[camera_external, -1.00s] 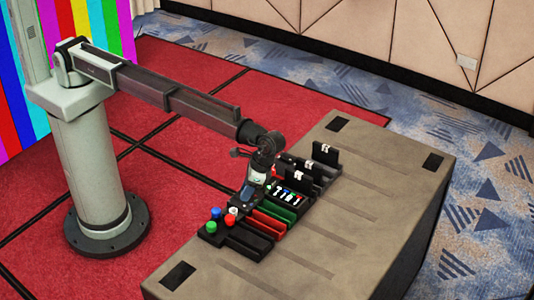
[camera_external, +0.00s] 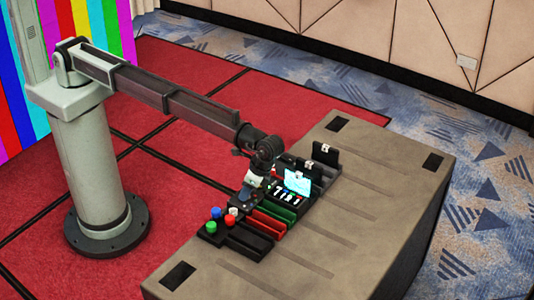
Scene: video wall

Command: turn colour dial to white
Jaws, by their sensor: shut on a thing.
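My gripper (camera_external: 243,203) points down at the black control row on the console (camera_external: 330,240). It is shut on a small part between the coloured knobs and the slider panel. The jaws hide that part; its place fits the colour dial, but I cannot read its setting. Just left of the jaws are a white knob (camera_external: 232,211) and a red knob (camera_external: 231,219). A blue knob (camera_external: 216,213) and a green knob (camera_external: 211,227) stand further left.
A slider panel (camera_external: 288,194) lies right of my gripper, with a lit cyan screen (camera_external: 297,181) behind it. A dark upright panel (camera_external: 325,153) stands further back. Green (camera_external: 275,212) and red (camera_external: 268,219) slots lie in front. The console's right side is clear.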

